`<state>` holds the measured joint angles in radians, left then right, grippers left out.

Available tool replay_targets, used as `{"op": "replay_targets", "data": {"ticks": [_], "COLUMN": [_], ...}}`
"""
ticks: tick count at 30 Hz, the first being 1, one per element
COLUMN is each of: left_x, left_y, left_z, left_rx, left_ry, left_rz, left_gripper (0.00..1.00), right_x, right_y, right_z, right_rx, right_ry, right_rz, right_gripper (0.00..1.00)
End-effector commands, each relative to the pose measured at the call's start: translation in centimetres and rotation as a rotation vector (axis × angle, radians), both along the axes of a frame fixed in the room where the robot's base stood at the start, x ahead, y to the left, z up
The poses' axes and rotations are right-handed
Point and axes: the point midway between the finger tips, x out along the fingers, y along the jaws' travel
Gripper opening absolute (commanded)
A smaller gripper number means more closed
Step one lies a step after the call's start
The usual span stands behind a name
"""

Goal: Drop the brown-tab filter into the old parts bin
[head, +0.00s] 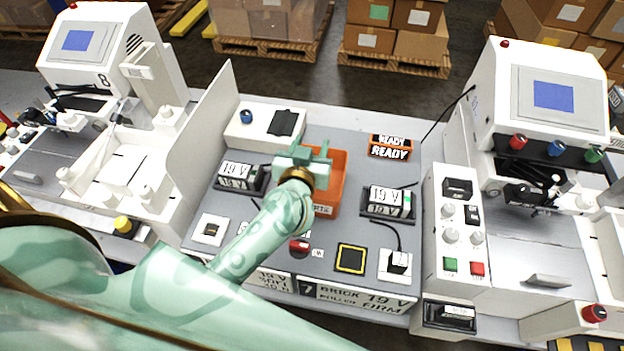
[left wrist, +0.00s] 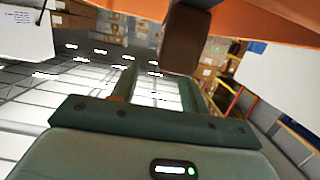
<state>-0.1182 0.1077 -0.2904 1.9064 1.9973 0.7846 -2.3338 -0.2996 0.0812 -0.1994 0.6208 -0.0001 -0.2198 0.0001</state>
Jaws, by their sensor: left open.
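The orange bin (head: 337,172) stands in the middle of the grey bench panel in the head view, with a partly covered label on its front. My left gripper (head: 304,152) is over the bin and hides part of its inside. In the left wrist view my left gripper (left wrist: 158,88) has its fingers apart. A brown block (left wrist: 185,40) shows near its fingertips, beside the orange surface of the bin (left wrist: 255,20). The block may be the filter's brown tab; I cannot tell whether it touches a finger. No filter is clear in the head view. My right gripper is not in view.
A lit READY sign (head: 390,147) stands behind the bin on the right. White machines stand at left (head: 95,45) and right (head: 545,95). A yellow-edged black square (head: 351,258) lies in front.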

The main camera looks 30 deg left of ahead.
Motion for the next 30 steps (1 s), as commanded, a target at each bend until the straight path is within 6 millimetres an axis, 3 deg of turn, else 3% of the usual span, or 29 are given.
{"op": "replay_targets", "data": {"ticks": [5, 15, 21, 30], "left_x": [-1.6, -10.0, -13.9, -15.5], "left_y": [-0.4, -2.6, -3.6, -4.0], "left_z": [0.4, 2.1, 2.9, 3.2], "left_rx": [0.000, -0.001, -0.002, 0.000], "left_ry": [0.002, 0.004, 0.003, 0.000], "left_rz": [-0.001, -0.002, -0.001, 0.000], "left_gripper": [0.45, 0.45, 0.45, 0.45], "right_x": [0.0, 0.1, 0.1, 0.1], "right_y": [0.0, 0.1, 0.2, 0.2], "right_z": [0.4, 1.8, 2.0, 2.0], "right_rx": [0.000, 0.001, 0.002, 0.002], "right_ry": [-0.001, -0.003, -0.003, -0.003], "right_rz": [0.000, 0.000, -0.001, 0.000], "right_gripper": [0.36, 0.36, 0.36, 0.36]}}
